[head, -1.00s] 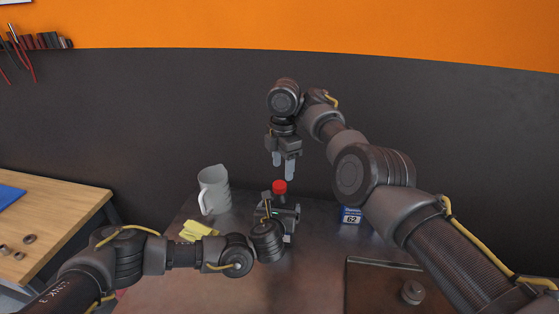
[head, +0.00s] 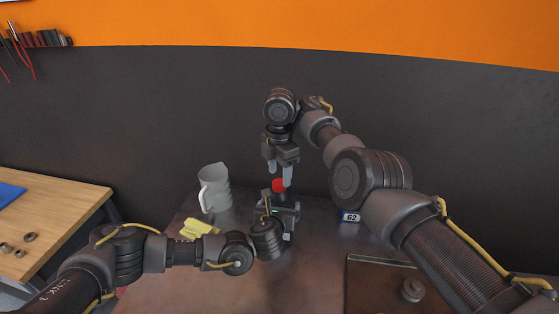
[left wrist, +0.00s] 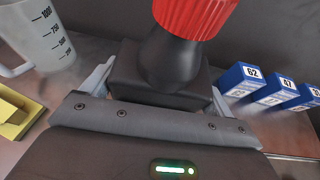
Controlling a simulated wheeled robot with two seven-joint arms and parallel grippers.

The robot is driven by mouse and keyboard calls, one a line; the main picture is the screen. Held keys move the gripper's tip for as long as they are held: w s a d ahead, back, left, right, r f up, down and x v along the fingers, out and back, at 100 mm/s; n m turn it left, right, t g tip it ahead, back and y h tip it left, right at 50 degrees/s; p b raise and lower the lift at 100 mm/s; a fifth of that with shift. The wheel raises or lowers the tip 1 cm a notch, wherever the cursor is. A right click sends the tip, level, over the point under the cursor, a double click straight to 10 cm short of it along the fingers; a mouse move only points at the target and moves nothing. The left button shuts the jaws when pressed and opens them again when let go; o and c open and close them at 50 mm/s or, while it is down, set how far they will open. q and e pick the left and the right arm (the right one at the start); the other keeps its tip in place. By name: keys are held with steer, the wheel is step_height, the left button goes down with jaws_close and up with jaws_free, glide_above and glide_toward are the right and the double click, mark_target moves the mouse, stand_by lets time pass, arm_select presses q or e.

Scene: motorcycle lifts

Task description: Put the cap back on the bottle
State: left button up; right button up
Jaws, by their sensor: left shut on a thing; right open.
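My left gripper (left wrist: 160,88) is shut on a dark bottle (left wrist: 172,66), with its pale fingers on either side of the square body. The bottle is upright on the grey metal table, partly hidden by my left gripper in the head view. A ribbed red cap (head: 278,185) is at the top of the bottle's neck; it also shows in the left wrist view (left wrist: 195,14), cut off by the top edge. I cannot tell whether it is fully seated. My right gripper (head: 279,173) is open, pointing down, with its fingertips just above or beside the cap; contact is unclear.
Blue numbered boxes (head: 350,216) stand to the right. A brown panel (head: 372,285) with a round metal piece (head: 412,290) lies at the front right. A dark wall is behind.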

mark_target(279, 182)
steer(key=shift+f, duration=1.55)
steer(key=shift+c, duration=0.4)
steer(key=c, duration=0.9)
steer(key=m, duration=0.3)
steer(key=o, duration=1.1)
steer(key=shift+c, duration=0.2)
steer(key=shift+r, duration=2.25)
